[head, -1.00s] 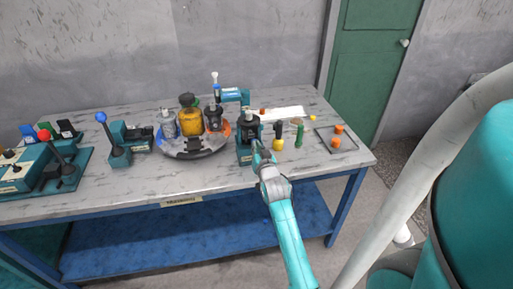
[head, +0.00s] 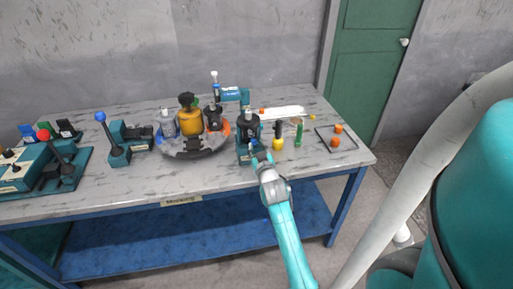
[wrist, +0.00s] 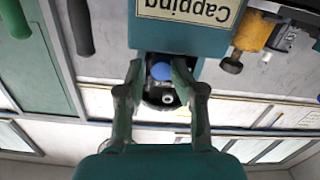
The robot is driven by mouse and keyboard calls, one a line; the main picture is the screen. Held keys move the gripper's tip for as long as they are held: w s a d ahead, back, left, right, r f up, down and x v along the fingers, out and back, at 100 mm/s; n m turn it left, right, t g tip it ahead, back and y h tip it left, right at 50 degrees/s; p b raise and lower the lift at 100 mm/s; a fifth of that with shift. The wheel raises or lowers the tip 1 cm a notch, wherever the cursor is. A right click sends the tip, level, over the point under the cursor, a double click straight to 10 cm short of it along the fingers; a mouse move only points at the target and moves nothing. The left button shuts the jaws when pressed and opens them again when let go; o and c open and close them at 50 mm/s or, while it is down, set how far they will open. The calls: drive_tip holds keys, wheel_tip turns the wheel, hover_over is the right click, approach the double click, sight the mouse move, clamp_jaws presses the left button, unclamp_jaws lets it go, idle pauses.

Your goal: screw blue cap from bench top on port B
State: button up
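A black motor (head: 248,130) sits on the teal fixture (head: 244,155) near the bench's front edge; the fixture bears a "Capping" label in the wrist view (wrist: 196,6). A blue cap (wrist: 161,71) shows against the dark motor in the wrist view, beside a small pale fitting (wrist: 167,98). My gripper (wrist: 158,72) has its fingers apart on either side of the cap, with a gap visible at the left finger. I cannot tell whether the cap sits on a port, or which port it is. In the head view my gripper (head: 257,152) is at the fixture's front.
A round turntable (head: 195,150) with a yellow bottle (head: 188,120) stands left of the fixture. Yellow-black (head: 278,136) and green (head: 299,132) handled items stand to the right. A tray (head: 348,143) holds orange pieces at the far right. Lever units stand left.

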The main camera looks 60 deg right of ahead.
drive_tip(key=n, duration=0.6)
drive_tip(key=shift+r, duration=0.3)
idle(0.6)
clamp_jaws()
drive_tip(key=shift+f, duration=0.15)
drive_tip(key=m, duration=0.4)
drive_tip(key=shift+f, duration=0.2)
drive_tip(key=shift+m, duration=0.7)
